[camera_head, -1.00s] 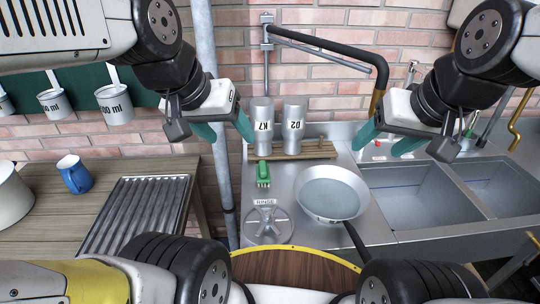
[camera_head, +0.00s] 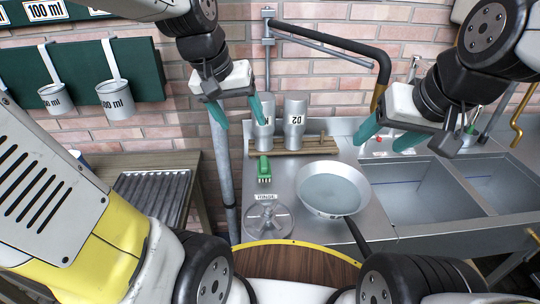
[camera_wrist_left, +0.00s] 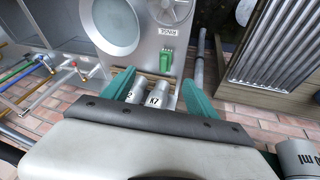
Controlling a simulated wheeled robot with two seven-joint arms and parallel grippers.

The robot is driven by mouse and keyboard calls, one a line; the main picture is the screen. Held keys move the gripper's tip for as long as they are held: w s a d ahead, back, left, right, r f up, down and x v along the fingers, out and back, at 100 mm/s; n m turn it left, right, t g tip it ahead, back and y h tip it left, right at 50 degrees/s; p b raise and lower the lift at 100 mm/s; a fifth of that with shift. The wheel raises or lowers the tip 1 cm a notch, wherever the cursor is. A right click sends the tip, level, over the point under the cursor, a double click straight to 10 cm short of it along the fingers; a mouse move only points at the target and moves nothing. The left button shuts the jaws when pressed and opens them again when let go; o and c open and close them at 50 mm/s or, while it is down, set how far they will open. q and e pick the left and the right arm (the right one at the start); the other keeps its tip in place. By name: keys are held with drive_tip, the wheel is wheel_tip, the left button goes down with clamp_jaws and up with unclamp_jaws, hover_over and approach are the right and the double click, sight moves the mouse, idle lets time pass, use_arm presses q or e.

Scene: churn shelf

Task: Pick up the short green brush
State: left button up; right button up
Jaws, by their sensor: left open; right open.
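The short green brush (camera_head: 264,168) stands on the steel counter (camera_head: 285,180), in front of the wooden rack and left of the pan. It also shows in the left wrist view (camera_wrist_left: 166,60), beyond the fingers. My left gripper (camera_head: 240,112) is open and empty, above and behind the brush, near the cylinders; it is apart from the brush. In the left wrist view my left gripper (camera_wrist_left: 155,88) has its two teal fingers wide apart. My right gripper (camera_head: 386,138) is open and empty above the sink side, to the right of the brush.
Two grey cylinders (camera_head: 295,125) stand on a wooden rack (camera_head: 320,144) behind the brush. A metal pan (camera_head: 333,190) is to the right and a round handwheel (camera_head: 270,219) in front. Sinks (camera_head: 432,187) lie at right. A pipe (camera_head: 222,160) rises at left.

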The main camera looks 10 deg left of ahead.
use_arm(q)
drive_tip(key=w+d+f+n+g, duration=0.1)
drive_tip(key=w+f+g, duration=0.1)
drive_tip(key=w+f, duration=0.6)
drive_tip(key=g+y, duration=0.2)
hover_over(264, 161)
drive_tip(key=shift+n, duration=0.4)
drive_tip(key=f, duration=0.8)
drive_tip(key=shift+s+a+f, duration=0.25)
drive_tip(key=shift+s, duration=0.05)
drive_tip(key=shift+w+f, duration=0.2)
drive_tip(key=shift+f, duration=0.45)
drive_tip(key=f, duration=0.7)
drive_tip(key=shift+w+d+f, duration=0.1)
drive_tip(key=shift+d+f, duration=0.15)
clamp_jaws()
drive_tip(key=shift+r, duration=5.05)
